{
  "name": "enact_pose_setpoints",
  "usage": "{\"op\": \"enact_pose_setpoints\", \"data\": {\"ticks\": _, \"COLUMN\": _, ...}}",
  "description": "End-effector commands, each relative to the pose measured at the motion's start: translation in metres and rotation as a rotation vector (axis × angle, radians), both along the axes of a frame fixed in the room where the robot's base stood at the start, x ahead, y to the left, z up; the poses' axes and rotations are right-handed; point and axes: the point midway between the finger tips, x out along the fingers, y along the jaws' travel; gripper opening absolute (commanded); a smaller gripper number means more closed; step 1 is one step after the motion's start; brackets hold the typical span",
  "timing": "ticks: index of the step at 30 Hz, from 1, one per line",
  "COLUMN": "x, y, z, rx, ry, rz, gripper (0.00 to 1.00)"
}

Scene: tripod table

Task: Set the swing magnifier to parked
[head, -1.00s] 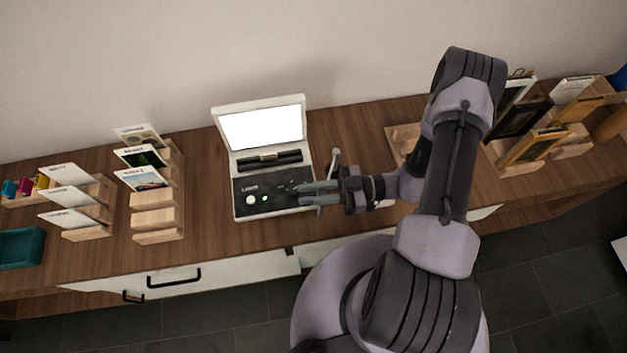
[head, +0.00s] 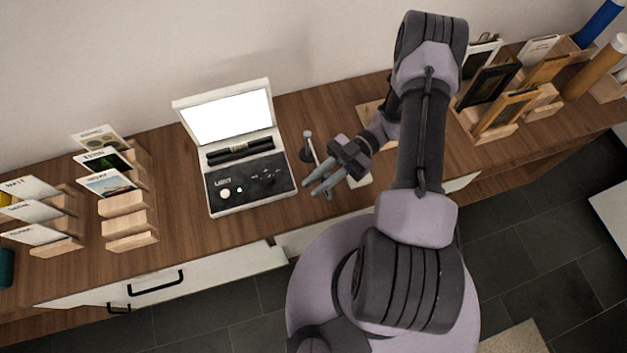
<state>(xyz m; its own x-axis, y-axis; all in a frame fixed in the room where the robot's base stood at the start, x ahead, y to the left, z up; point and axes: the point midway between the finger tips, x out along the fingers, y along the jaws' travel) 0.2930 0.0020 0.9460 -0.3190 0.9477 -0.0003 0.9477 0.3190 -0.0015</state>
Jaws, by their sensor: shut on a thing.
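The swing magnifier (head: 308,146) shows as a slim grey post with a round knob on top, on the table just right of the light box. Its lens is not clearly visible, and my gripper hides part of it. My gripper (head: 317,185) is in front of the post, just right of the light box's control panel. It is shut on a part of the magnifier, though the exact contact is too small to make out. The light box (head: 246,202) has its lid up with a bright white screen (head: 228,116).
Wooden racks with cards (head: 128,207) stand to the left. Racks with framed pictures (head: 490,88) and rolled tubes (head: 597,66) stand to the right. A pale flat item (head: 360,181) lies by my gripper. Drawers (head: 165,282) run along the front. Bare tabletop (head: 185,222) shows left of the light box.

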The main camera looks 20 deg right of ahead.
Motion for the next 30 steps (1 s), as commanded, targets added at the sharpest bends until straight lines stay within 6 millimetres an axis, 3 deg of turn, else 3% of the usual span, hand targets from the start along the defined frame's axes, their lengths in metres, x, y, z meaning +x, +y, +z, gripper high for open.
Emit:
{"op": "enact_pose_setpoints", "data": {"ticks": 10, "x": 0.000, "y": -0.001, "z": 0.000, "rx": -0.001, "ry": -0.003, "rz": 0.002, "gripper": 0.00}}
{"op": "enact_pose_setpoints", "data": {"ticks": 11, "x": 0.000, "y": -0.001, "z": 0.000, "rx": -0.001, "ry": -0.003, "rz": 0.002, "gripper": 0.23}}
{"op": "enact_pose_setpoints", "data": {"ticks": 13, "x": 0.000, "y": -0.001, "z": 0.000, "rx": -0.001, "ry": -0.003, "rz": 0.002, "gripper": 0.37}}
{"op": "enact_pose_setpoints", "data": {"ticks": 14, "x": 0.000, "y": -0.001, "z": 0.000, "rx": -0.001, "ry": -0.003, "rz": 0.002, "gripper": 0.39}}
{"op": "enact_pose_setpoints", "data": {"ticks": 23, "x": 0.001, "y": -0.002, "z": 0.000, "rx": -0.001, "ry": -0.001, "rz": 0.001, "gripper": 0.39}}
{"op": "enact_pose_setpoints", "data": {"ticks": 26, "x": 0.005, "y": -0.013, "z": 0.000, "rx": -0.001, "ry": -0.003, "rz": -0.001, "gripper": 0.39}}
{"op": "enact_pose_setpoints", "data": {"ticks": 30, "x": 0.015, "y": -0.044, "z": 0.000, "rx": -0.002, "ry": -0.004, "rz": -0.001, "gripper": 0.39}}
